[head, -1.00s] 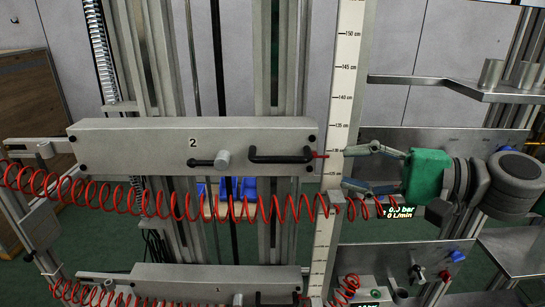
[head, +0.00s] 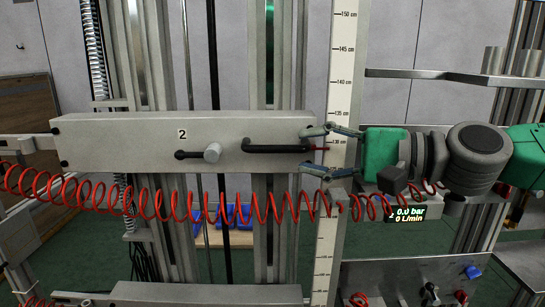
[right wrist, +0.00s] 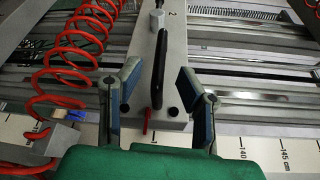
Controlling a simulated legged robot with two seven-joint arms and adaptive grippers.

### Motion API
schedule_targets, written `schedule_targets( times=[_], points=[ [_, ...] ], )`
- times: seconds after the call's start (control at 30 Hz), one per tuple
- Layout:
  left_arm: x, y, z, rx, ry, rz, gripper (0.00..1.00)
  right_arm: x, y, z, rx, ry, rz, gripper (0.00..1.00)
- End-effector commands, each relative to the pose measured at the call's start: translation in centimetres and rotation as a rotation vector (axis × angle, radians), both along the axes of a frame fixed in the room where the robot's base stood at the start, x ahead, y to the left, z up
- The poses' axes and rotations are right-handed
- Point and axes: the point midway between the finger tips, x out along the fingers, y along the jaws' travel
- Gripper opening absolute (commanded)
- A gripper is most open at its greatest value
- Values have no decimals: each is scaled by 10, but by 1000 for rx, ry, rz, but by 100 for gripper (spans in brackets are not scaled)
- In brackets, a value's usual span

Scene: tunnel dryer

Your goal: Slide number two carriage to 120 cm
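The number two carriage (head: 120,140) is a long grey box marked "2". It has a black bar handle (head: 275,149) and a grey knob (head: 212,152) on a short black lever. Its red pointer (head: 322,149) stands near 130 cm on the vertical white scale (head: 343,60). My right gripper (head: 306,151) is open at the carriage's right end, its fingertips above and below the handle's level. In the right wrist view, the open fingers flank the carriage's end, with the handle (right wrist: 158,65) between them, not gripped. My left gripper is not in view.
A red coiled hose (head: 160,200) hangs in front, just below the carriage. Another grey carriage (head: 200,293) is partly seen underneath.

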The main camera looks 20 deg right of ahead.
Motion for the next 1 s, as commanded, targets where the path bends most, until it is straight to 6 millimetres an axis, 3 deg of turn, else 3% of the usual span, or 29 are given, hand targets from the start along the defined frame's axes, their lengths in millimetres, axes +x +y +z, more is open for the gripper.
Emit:
schedule_targets(
  times=[0.4, 0.77, 0.8, 0.9, 1.0],
  points=[
    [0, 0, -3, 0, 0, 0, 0, 34, 49, -5, -2, 1, 4, 33],
    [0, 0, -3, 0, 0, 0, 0, 38, 50, -5, 3, -1, 1, 33],
    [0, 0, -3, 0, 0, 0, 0, 38, 50, -5, 3, -1, 1, 29],
    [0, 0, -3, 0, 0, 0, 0, 38, 50, -5, 3, -1, 1, 0],
    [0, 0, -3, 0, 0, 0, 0, 38, 50, -6, 2, 1, 2, 0]
  ],
)
